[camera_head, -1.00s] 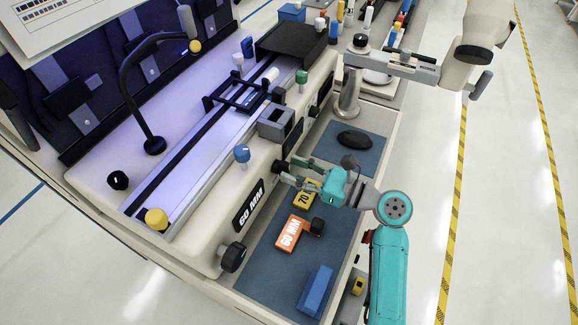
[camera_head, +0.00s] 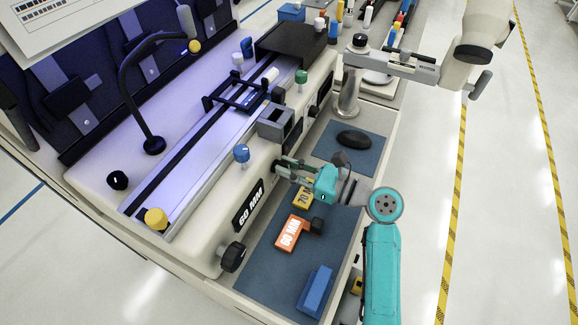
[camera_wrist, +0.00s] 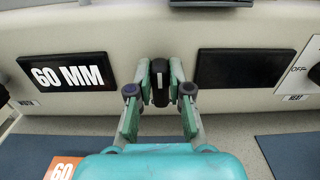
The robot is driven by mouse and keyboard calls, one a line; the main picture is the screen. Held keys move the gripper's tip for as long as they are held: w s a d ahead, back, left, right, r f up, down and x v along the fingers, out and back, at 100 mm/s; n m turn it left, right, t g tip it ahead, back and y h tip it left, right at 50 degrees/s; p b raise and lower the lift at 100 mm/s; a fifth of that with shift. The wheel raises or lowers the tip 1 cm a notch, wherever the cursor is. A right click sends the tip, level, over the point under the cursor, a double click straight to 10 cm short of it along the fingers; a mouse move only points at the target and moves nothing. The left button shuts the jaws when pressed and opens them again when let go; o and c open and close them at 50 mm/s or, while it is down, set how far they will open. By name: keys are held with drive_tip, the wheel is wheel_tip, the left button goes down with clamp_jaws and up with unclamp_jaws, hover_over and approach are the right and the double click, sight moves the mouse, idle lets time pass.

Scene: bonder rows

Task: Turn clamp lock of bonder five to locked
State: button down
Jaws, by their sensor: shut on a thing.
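A black knob (camera_wrist: 160,82) sits on the pale front panel of the bonder, between two dark displays in the wrist view. My gripper (camera_wrist: 161,84) has its two green-grey fingers on either side of the knob and is shut on it. The knob looks upright in the wrist view; no label for it is readable. In the head view my teal gripper (camera_head: 281,166) reaches the front panel above the mat, and its fingers hide the knob.
The 60 MM display (camera_wrist: 69,72) is left of the knob, and a blank display (camera_wrist: 244,68) is right. An orange 60 MM block (camera_head: 292,232), a yellow 70 block (camera_head: 303,197) and a blue block (camera_head: 316,291) lie on the mat (camera_head: 262,277) below my arm.

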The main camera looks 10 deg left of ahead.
drive_tip(key=shift+n, duration=0.3)
drive_tip(key=n, duration=0.3)
drive_tip(key=shift+s+a+n, duration=0.1)
drive_tip(key=shift+s+n, duration=0.15)
drive_tip(key=shift+n, duration=0.15)
drive_tip(key=n, duration=0.4)
drive_tip(key=shift+s+f, duration=0.2)
drive_tip(key=n, duration=0.5)
drive_tip(key=shift+s+a+f, duration=0.1)
drive_tip(key=shift+s+f, duration=0.05)
drive_tip(key=shift+f, duration=0.1)
drive_tip(key=n, duration=0.4)
drive_tip(key=shift+f, duration=0.25)
drive_tip(key=shift+s+n, duration=0.1)
drive_tip(key=shift+n, duration=0.2)
drive_tip(key=shift+f, duration=0.1)
drive_tip(key=c, duration=1.1)
unclamp_jaws()
